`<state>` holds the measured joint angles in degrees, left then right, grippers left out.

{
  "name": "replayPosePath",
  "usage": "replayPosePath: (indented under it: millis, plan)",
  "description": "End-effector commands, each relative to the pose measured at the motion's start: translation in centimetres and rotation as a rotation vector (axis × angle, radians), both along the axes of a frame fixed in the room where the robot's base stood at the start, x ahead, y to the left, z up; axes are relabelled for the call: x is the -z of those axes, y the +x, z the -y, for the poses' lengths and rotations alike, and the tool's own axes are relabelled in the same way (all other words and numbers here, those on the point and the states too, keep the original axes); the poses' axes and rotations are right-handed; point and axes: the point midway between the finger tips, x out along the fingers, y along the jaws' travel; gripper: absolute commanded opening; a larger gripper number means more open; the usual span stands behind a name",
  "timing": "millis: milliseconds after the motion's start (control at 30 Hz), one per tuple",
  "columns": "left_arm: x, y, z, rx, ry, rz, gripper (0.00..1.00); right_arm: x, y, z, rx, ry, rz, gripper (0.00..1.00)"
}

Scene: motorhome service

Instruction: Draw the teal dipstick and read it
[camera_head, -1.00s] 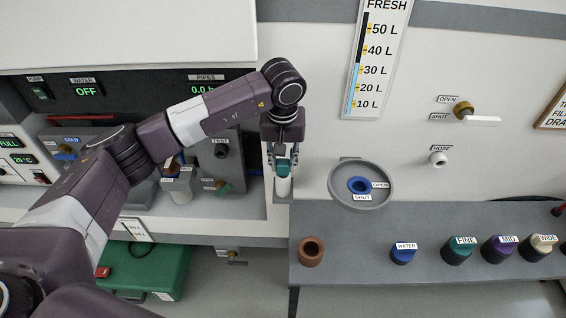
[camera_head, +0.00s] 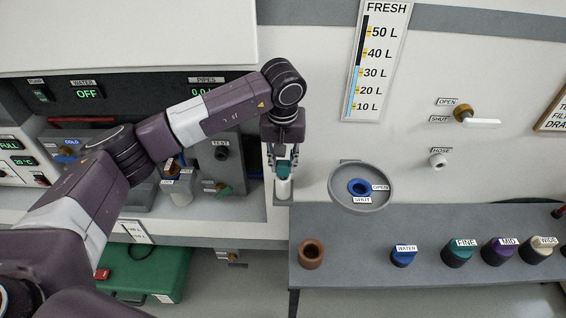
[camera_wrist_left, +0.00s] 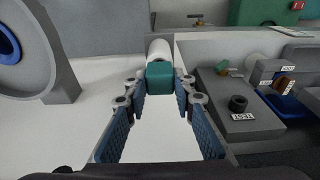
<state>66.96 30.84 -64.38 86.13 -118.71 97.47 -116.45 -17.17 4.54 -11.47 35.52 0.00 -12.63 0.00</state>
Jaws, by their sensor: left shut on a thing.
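The teal dipstick head (camera_head: 283,170) sits at the top of a white tube (camera_head: 284,187) beside the wall. My left gripper (camera_head: 283,166) points down over it and is shut on the teal head. In the left wrist view the teal head (camera_wrist_left: 160,76) lies between the two fingertips (camera_wrist_left: 160,84), with the white tube (camera_wrist_left: 159,49) just beyond it. No drawn rod shows, and no reading can be seen. My right gripper is not in view.
A grey shelf (camera_head: 430,220) at the right holds a brown cup (camera_head: 311,253) and several labelled caps. A round grey fitting with a blue cap (camera_head: 359,187) is on the wall right of the gripper. A TEST block (camera_head: 222,165) stands left.

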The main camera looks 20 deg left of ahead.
Motion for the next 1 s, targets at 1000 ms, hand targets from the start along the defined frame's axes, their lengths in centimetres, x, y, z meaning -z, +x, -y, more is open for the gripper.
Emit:
replayPosePath:
  millis: [1000]
  plan:
    - [-8.3, 0.1, 0.0, 0.0, 0.001, 0.002, 0.0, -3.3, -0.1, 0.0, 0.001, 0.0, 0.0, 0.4]
